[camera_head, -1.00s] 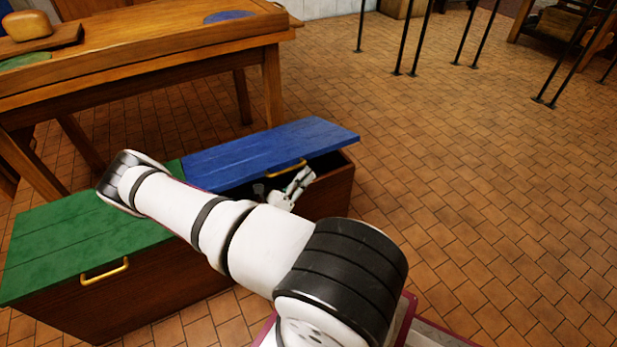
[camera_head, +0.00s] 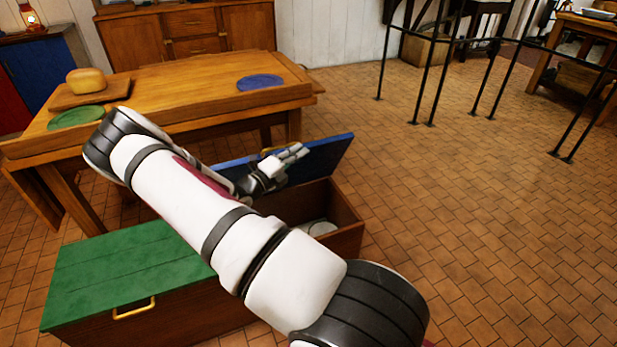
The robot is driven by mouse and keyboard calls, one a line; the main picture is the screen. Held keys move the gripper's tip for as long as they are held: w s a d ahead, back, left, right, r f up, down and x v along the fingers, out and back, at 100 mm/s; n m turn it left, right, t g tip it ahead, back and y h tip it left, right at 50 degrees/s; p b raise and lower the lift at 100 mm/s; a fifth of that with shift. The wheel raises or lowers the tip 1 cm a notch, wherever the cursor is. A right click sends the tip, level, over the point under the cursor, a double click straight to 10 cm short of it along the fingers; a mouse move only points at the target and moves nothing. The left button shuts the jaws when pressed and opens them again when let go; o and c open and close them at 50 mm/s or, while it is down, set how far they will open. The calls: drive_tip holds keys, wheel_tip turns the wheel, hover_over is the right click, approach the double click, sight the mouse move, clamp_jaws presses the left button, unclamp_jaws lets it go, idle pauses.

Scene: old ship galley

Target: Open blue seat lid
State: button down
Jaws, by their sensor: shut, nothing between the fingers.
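The blue seat lid (camera_head: 325,160) is tilted up steeply at its rear edge, with its underside toward me. The bench compartment (camera_head: 348,228) under it is open, and a pale round item (camera_head: 320,228) shows inside. My gripper (camera_head: 298,154) is shut with nothing in it. It is at the raised lid, close to the lid's front edge and its brass handle (camera_head: 268,150); I cannot tell whether it touches the lid. My arm hides the left part of the blue lid and of the compartment.
The green seat lid (camera_head: 120,275) lies closed on the bench's left half. A wooden table (camera_head: 190,93) stands just behind the bench, with bread (camera_head: 86,80), a green plate (camera_head: 77,117) and a blue plate (camera_head: 260,82). Tiled floor to the right is clear up to thin black posts.

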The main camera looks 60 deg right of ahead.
drive_tip(key=w+d+r+b, duration=0.1)
drive_tip(key=w+d+r, duration=0.1)
drive_tip(key=w, duration=0.3)
drive_tip(key=w+d+r+n+b, duration=0.1)
drive_tip(key=w+d+r+b, duration=0.1)
drive_tip(key=w+d, duration=0.3)
drive_tip(key=shift+w+r+n+y, duration=0.3)
drive_tip(key=shift+w+r, duration=0.35)
drive_tip(key=shift+w, duration=0.05)
